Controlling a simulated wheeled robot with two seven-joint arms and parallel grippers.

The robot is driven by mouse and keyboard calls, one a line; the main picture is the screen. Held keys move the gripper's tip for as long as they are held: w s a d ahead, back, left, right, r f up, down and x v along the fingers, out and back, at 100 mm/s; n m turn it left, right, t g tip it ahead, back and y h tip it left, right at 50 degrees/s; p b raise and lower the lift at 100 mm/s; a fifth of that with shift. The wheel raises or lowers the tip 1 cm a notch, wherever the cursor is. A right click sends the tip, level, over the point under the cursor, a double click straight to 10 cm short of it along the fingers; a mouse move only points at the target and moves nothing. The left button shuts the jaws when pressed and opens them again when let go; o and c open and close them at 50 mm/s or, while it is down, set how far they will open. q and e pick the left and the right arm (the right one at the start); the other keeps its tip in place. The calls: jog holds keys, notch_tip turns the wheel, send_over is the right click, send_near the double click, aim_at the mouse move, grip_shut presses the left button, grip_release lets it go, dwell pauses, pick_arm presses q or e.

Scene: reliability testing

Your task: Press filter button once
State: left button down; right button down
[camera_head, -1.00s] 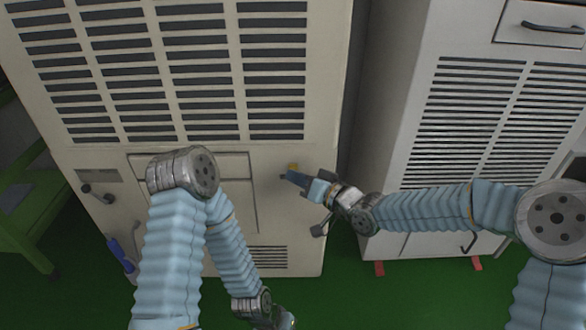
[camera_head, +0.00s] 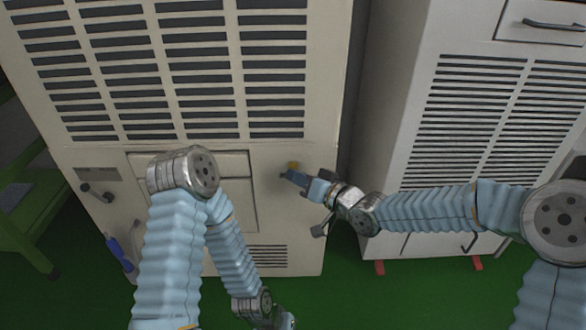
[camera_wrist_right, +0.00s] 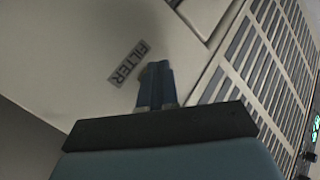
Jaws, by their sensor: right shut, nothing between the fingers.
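The beige cabinet (camera_head: 285,225) stands upright in front of me. A grey label reading FILTER (camera_wrist_right: 129,62) is on its panel in the right wrist view. My right gripper (camera_head: 291,176) is shut and empty, with its blue fingers pointing at the panel just below a small yellow part (camera_head: 293,165). In the right wrist view its fingertips (camera_wrist_right: 155,68) are right beside the label. The filter button cannot be made out there; the fingers may cover it. I cannot tell whether the tips touch the panel. My left gripper (camera_head: 286,320) hangs low at the bottom edge, partly cut off.
A second pale cabinet (camera_head: 400,120) with vents stands to the right, across a narrow dark gap. The beige cabinet has slotted vents (camera_head: 205,70) above, and a knob and blue handle (camera_head: 118,252) at left. A green frame (camera_head: 30,215) stands far left on the green floor.

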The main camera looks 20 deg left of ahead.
jog(key=shift+s, duration=0.25)
jog(key=s, duration=0.1)
jog(key=s+d+b, duration=0.1)
jog(key=s, duration=0.1)
jog(key=s+b, duration=0.1)
jog(key=shift+s+d, duration=0.25)
jog(key=shift+s, duration=0.15)
dwell(0.7)
